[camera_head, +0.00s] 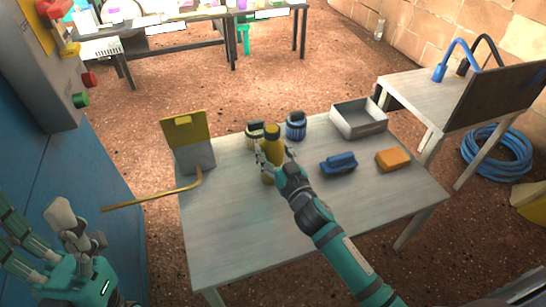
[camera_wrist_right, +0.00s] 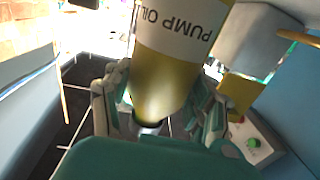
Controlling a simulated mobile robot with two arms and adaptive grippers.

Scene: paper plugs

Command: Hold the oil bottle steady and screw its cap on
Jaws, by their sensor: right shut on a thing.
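The oil bottle (camera_head: 271,134) is yellow and looks upright at the far-middle part of the near table. My right gripper (camera_head: 271,161) is shut on it, with fingers on both sides. In the right wrist view the bottle (camera_wrist_right: 190,45) fills the top middle, its white "PUMP OIL" label showing and its body narrowing to a dark end between the fingers. My right gripper (camera_wrist_right: 160,108) flanks that narrow part. I cannot make out the cap for certain. My left gripper (camera_head: 72,228) is at the lower left, away from the bottle; its finger state is unclear.
Two ribbed jars, one dark and yellowish (camera_head: 254,134) and one blue (camera_head: 296,127), stand close behind the bottle. A grey tray (camera_head: 359,118), a blue brush-like block (camera_head: 339,165) and an orange block (camera_head: 394,160) lie to the right. The table's front (camera_head: 235,245) is clear.

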